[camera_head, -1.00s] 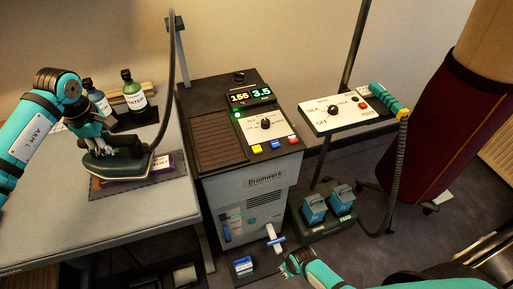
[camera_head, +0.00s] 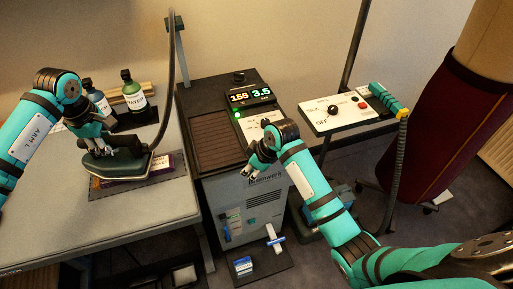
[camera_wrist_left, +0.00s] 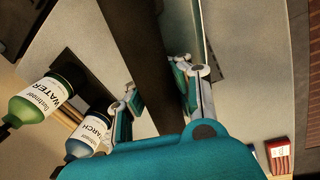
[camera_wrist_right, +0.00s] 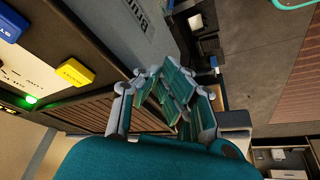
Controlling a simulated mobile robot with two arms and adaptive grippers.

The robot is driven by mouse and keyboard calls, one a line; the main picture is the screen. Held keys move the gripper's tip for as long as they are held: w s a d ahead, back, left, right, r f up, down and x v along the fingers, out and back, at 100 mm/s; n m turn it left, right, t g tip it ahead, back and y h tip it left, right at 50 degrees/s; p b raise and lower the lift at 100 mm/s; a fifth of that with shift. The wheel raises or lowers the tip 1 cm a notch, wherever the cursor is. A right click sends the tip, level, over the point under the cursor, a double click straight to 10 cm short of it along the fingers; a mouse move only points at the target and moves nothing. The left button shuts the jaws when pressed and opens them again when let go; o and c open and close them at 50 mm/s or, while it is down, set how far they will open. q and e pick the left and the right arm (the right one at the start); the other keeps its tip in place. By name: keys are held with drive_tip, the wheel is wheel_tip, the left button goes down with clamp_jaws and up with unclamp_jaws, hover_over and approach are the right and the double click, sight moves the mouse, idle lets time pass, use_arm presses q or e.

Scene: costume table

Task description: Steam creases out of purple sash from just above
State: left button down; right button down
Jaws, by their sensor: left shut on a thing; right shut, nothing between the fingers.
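My left gripper (camera_head: 103,135) is shut on the handle of a dark green steam iron (camera_head: 118,165). The iron is over the purple sash (camera_head: 163,163), which lies on a dark mat on the grey table; most of the sash is hidden under it. I cannot tell whether the iron touches the cloth. In the left wrist view the fingers (camera_wrist_left: 160,95) close around the dark handle. My right gripper (camera_head: 254,172) is shut and empty, in front of the steam station (camera_head: 222,148). Its closed fingers show in the right wrist view (camera_wrist_right: 170,100).
A green water bottle (camera_head: 134,92) and a blue starch bottle (camera_head: 96,98) stand behind the iron. The station's display (camera_head: 250,96) reads 155 and 3.5. A white control panel (camera_head: 345,114) and teal hand tool (camera_head: 388,98) are at right. The table's front (camera_head: 130,222) is clear.

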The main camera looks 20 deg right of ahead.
drive_tip(key=w+d+r+n+t, duration=0.1)
drive_tip(key=w+d+r+t, duration=0.1)
drive_tip(key=r, duration=0.5)
drive_tip(key=w+d+r+n+t+h, duration=0.1)
drive_tip(key=w+d+r+t, duration=0.1)
drive_tip(key=w+r, duration=0.3)
wheel_tip(320, 180, up, 2)
drive_tip(key=shift+t, duration=0.9)
drive_tip(key=shift+w+f, duration=0.1)
drive_tip(key=shift+f, duration=0.1)
drive_tip(key=shift+f, duration=4.25)
